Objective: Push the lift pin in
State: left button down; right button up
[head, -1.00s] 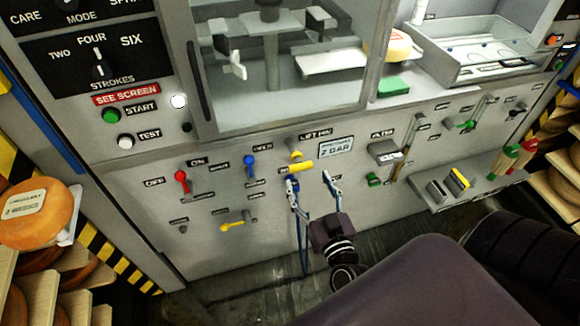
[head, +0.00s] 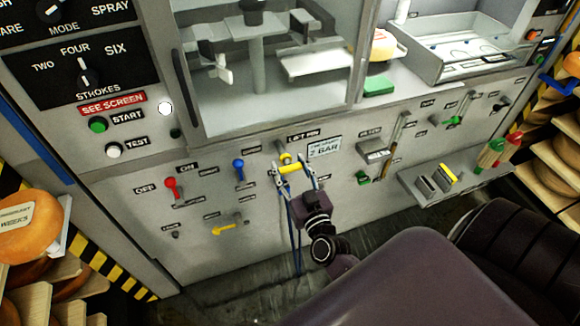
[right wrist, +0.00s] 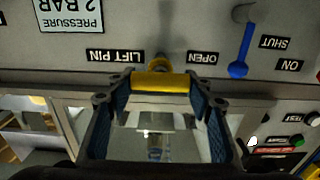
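The lift pin is a yellow crossbar handle (head: 290,168) on a short yellow stem, under the "LIFT PIN" label on the grey machine front. My right gripper (head: 289,170) is at the handle, with one fingertip at each end of the crossbar. In the right wrist view the yellow crossbar (right wrist: 160,82) fills the space between the two fingertips, and the gripper (right wrist: 161,88) looks shut on it. The stem's round collar (right wrist: 160,64) shows behind the bar, close to the panel. How deep the pin sits is hard to tell. My left gripper is out of view.
A blue lever (head: 239,168) and a red lever (head: 171,188) are left of the pin, with a yellow lever (head: 224,229) below. A pressure sign (head: 324,147) is to the right. A small shelf (head: 410,186) juts out at the right. A glazed chamber (head: 262,75) is above.

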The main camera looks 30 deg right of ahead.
aim_at(277, 141)
jog(key=c, duration=1.1)
jog(key=x, duration=0.6)
jog(key=shift+w, duration=0.2)
jog(key=shift+r, duration=0.15)
jog(key=shift+c, duration=0.3)
jog(key=o, duration=1.7)
jog(key=shift+w, duration=0.15)
jog(key=shift+o, duration=0.2)
jog(key=v, duration=1.2)
jog(key=shift+d, duration=0.1)
